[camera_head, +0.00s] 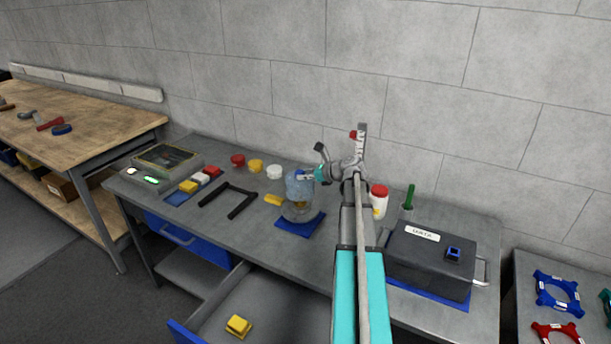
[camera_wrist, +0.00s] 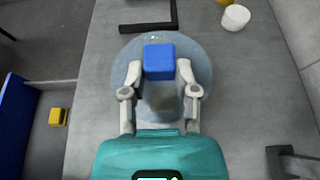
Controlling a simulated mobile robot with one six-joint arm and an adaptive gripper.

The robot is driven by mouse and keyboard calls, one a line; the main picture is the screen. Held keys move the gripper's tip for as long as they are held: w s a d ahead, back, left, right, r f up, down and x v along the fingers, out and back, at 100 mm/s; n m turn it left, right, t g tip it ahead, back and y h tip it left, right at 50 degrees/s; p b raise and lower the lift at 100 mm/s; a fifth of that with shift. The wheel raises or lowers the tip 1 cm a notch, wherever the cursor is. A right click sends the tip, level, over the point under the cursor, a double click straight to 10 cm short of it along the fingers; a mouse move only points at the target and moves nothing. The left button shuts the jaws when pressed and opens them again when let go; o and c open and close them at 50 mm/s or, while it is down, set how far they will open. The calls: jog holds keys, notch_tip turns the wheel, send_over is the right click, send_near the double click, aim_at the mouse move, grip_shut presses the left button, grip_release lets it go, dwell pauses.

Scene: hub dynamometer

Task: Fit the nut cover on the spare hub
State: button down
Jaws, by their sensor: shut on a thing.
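My gripper (camera_wrist: 159,72) is shut on a blue block-shaped knob (camera_wrist: 159,60). The knob appears to belong to a round, see-through bluish cover (camera_wrist: 198,58), seen from above in the wrist view. In the head view my gripper (camera_head: 307,175) comes in from the right, and the see-through cover (camera_head: 297,188) shows under its fingertips. Directly below is a grey round hub (camera_head: 297,213) on a blue mat (camera_head: 300,229). I cannot tell whether the cover touches the hub. In the wrist view the hub shows only dimly through the cover.
A black angled bracket (camera_head: 230,195), a yellow piece (camera_head: 273,199) and red, yellow and white cups (camera_head: 274,171) lie to the left. A white bottle with a red cap (camera_head: 379,203) and a dark case (camera_head: 430,262) stand right. An open drawer (camera_head: 262,305) holds a yellow block (camera_head: 238,325).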

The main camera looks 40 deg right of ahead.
aim_at(312, 190)
jog(key=shift+f+b, duration=2.75)
jog(key=shift+f, duration=0.1)
jog(key=shift+f+b, duration=0.55)
jog(key=shift+f, duration=0.05)
jog(key=c, duration=0.7)
grip_release()
jog(key=shift+o, duration=0.2)
jog(key=shift+s+r, duration=0.1)
jog(key=p+v, duration=0.4)
jog(key=v, duration=0.6)
jog(key=shift+s+d+r, duration=0.15)
jog(key=shift+s+r, duration=0.05)
jog(key=shift+s, duration=0.1)
dwell(0.7)
